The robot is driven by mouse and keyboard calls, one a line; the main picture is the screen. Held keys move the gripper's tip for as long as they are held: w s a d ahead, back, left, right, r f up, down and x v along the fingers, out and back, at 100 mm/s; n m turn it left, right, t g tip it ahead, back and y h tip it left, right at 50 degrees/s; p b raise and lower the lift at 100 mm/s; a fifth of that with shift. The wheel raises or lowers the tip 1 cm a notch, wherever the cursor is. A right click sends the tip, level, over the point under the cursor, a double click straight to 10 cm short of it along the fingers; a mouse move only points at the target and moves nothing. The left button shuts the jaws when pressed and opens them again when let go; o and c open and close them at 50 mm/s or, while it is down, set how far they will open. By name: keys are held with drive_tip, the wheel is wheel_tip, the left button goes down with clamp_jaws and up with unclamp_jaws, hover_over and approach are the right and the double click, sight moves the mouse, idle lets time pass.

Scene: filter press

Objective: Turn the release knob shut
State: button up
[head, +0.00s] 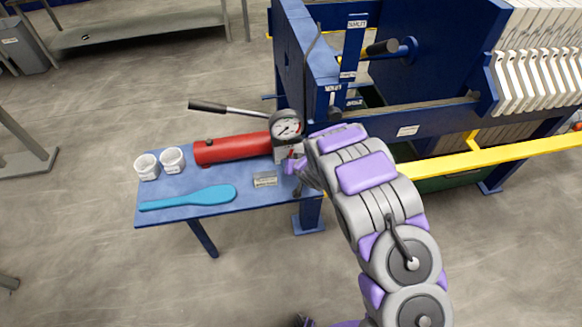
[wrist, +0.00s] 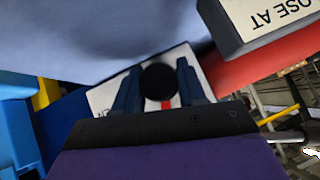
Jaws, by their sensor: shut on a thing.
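The release knob (wrist: 159,82) shows as a dark round knob in the wrist view, between the two fingers of my gripper (wrist: 158,88). My gripper is shut on it, with a finger on each side. In the head view my gripper (head: 294,166) is at the base of the hand pump, below its round gauge (head: 287,127), and the knob is hidden there by my wrist. The pump has a red cylinder (head: 233,148) lying on the blue table and a lever with a black grip (head: 208,106). How far the knob is turned cannot be told.
The blue side table (head: 165,213) also holds two white cups (head: 147,167), a blue paddle (head: 190,198) and a small label block (head: 265,180). The blue press frame (head: 300,60) stands behind. A yellow rail (head: 490,156) runs to the right. The floor in front is clear.

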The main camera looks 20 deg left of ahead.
drive_tip(key=shift+s+f+n+h+b, duration=0.35)
drive_tip(key=shift+f+b, duration=0.25)
drive_tip(key=shift+b, duration=0.5)
drive_tip(key=t+h+b, duration=0.1)
drive_tip(key=b, duration=0.2)
drive_tip(key=shift+w+d+n, duration=0.1)
drive_tip(key=shift+d+n, duration=0.05)
drive_tip(key=shift+n, duration=0.1)
drive_tip(key=shift+r+h+b, duration=0.15)
drive_tip(key=shift+h+b, duration=0.2)
drive_tip(key=shift+b, duration=0.1)
drive_tip(key=o, duration=0.6)
drive_tip(key=shift+o, duration=0.7)
drive_tip(key=shift+w+a+r, duration=0.15)
drive_tip(key=shift+a, duration=0.05)
drive_tip(key=shift+r, duration=0.1)
